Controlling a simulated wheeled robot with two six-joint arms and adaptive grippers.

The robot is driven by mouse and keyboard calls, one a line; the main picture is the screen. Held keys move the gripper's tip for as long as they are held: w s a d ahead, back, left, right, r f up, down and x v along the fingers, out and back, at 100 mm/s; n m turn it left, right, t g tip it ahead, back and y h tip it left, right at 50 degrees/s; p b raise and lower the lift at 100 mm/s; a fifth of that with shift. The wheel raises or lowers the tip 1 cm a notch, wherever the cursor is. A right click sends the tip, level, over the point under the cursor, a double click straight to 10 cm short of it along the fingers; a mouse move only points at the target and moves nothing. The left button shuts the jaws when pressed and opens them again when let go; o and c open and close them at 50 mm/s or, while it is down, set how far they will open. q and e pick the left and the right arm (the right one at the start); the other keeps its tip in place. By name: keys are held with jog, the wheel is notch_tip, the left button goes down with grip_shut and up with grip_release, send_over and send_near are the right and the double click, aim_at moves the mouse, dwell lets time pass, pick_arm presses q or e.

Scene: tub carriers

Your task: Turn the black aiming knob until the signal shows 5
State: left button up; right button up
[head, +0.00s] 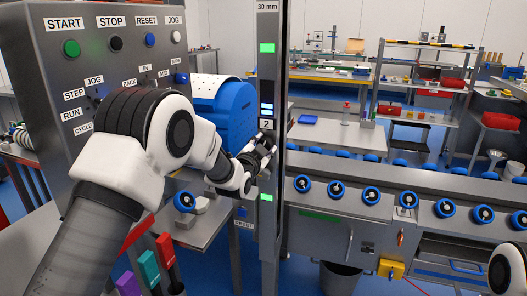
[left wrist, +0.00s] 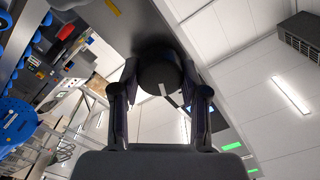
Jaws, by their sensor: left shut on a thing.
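The black aiming knob (left wrist: 158,70) fills the space between my left gripper's fingers in the left wrist view, and a white mark shows on its face. My left gripper (head: 262,152) is shut on it, at the grey post (head: 268,60) in the head view; it also shows in the left wrist view (left wrist: 160,88). In the head view the gripper largely hides the knob. Just above the gripper, a small panel (head: 266,127) on the post reads 2, below a display with several pale bars (head: 266,109). My right gripper is out of view.
A grey control box (head: 110,55) with START, STOP, RESET and JOG buttons stands left of the post, close to my left arm. A blue drum-shaped part (head: 232,110) is behind my forearm. A metal bench (head: 340,215) with several blue-ringed knobs runs to the right.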

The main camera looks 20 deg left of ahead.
pick_arm(q)
jog(key=m+b, duration=0.1)
jog(key=m, duration=0.2)
jog(key=shift+f+m+b, duration=0.15)
jog(key=shift+m+b, duration=0.15)
jog(key=shift+m, duration=0.1)
jog(key=m+b, duration=0.1)
jog(key=m, duration=0.2)
jog(key=shift+m, duration=0.3)
jog(key=m+b, duration=0.1)
jog(key=m, duration=0.2)
jog(key=shift+f+m+b, duration=0.1)
jog(key=shift+m+b, duration=0.2)
jog(key=shift+b, duration=0.1)
jog(key=shift+m+b, duration=0.5)
jog(key=shift+m, duration=1.1)
jog(key=o, duration=1.1)
jog(key=shift+o, duration=0.2)
